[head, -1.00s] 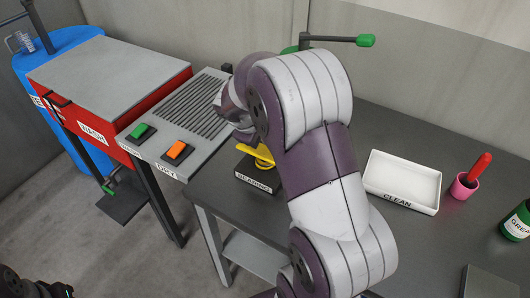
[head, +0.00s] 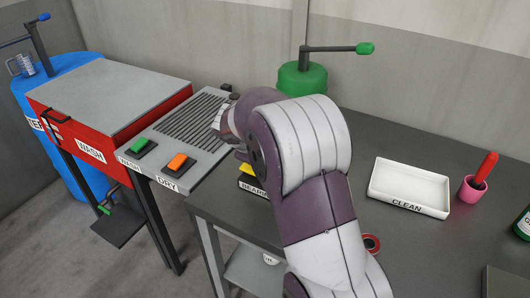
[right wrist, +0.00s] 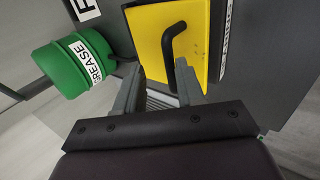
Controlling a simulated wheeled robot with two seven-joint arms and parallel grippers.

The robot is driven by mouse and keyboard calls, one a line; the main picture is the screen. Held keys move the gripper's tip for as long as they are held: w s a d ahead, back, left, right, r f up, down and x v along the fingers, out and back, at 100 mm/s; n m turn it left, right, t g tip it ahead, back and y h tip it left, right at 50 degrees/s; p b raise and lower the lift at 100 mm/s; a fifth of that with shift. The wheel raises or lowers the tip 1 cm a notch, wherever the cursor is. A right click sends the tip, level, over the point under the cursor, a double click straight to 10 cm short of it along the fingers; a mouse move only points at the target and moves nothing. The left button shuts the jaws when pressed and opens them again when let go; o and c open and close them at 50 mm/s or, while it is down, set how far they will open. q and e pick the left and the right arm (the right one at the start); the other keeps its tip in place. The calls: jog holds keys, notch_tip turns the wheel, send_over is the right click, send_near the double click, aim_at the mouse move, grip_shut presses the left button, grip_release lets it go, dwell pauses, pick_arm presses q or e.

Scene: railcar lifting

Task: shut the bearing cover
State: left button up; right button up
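The bearing cover (right wrist: 150,35) is a yellow plate with a bent black handle (right wrist: 172,45) in the right wrist view. In the head view only a strip of yellow (head: 247,168) shows above the black bearing block (head: 252,187), and my right arm hides the rest. I cannot tell the cover's angle. My right gripper (right wrist: 160,86) has its two fingers apart, with their tips at the cover's near edge and the handle just beyond them. Nothing is seen between the fingers, and I cannot tell whether they touch the cover. My left gripper is out of view.
A green grease drum (head: 303,82) with a crank stands behind the block. The dryer (head: 195,120) with green and orange buttons and the red washer (head: 110,100) are to the left. A white tray (head: 410,188) and a pink cup (head: 470,190) stand at the right.

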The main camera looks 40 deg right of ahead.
jog(key=p+v, duration=0.2)
jog(key=v, duration=1)
jog(key=shift+a+r, duration=0.25)
jog(key=shift+a, duration=0.1)
